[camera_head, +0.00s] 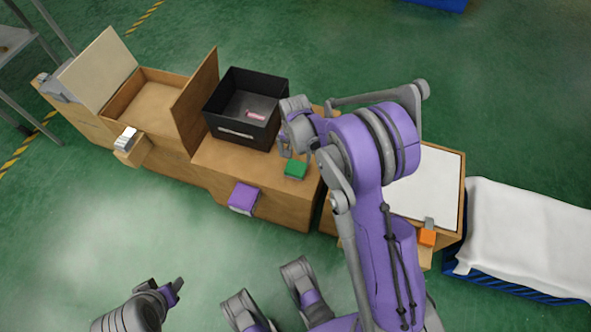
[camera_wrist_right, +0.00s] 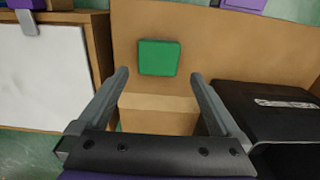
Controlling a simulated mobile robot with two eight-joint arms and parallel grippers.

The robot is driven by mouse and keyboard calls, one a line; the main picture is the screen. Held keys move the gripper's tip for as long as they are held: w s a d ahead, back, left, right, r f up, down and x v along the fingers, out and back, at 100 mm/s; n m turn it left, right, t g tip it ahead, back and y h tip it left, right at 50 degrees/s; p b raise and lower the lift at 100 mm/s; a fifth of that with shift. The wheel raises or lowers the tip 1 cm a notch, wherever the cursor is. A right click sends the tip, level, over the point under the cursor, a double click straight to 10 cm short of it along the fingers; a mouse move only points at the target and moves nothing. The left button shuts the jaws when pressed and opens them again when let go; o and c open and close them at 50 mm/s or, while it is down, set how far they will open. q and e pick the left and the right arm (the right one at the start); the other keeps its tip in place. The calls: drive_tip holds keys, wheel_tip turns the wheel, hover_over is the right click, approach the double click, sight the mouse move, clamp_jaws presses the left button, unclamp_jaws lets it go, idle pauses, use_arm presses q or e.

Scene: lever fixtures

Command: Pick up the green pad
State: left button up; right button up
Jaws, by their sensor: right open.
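The green pad (camera_head: 295,169) is a small square block on top of the wooden box, near its front right edge. In the right wrist view the green pad (camera_wrist_right: 158,57) lies just beyond the fingertips, roughly centred between them. My right gripper (camera_head: 285,150) is just behind and above the pad in the head view. In the wrist view the right gripper (camera_wrist_right: 158,77) has its fingers spread with nothing between them, apart from the pad. My left gripper (camera_head: 168,291) is low at the left, away from the boxes; its jaw opening is unclear.
A black bin (camera_head: 249,103) with a pink item stands behind the pad. A purple block (camera_head: 243,197) is on the box front. An open wooden box (camera_head: 150,101) is at left, a white panel (camera_head: 428,186) at right. A white cloth (camera_head: 525,235) covers a blue crate.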

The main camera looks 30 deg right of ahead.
sight(296, 167)
drive_tip(key=f+b, duration=0.2)
drive_tip(key=f, duration=0.7)
drive_tip(key=shift+d, duration=0.2)
drive_tip(key=shift+c, duration=0.2)
drive_tip(key=c, duration=1.2)
drive_tip(key=shift+o, duration=0.2)
wheel_tip(296, 167, up, 10)
drive_tip(key=shift+r+p, duration=0.1)
drive_tip(key=shift+p, duration=1.05)
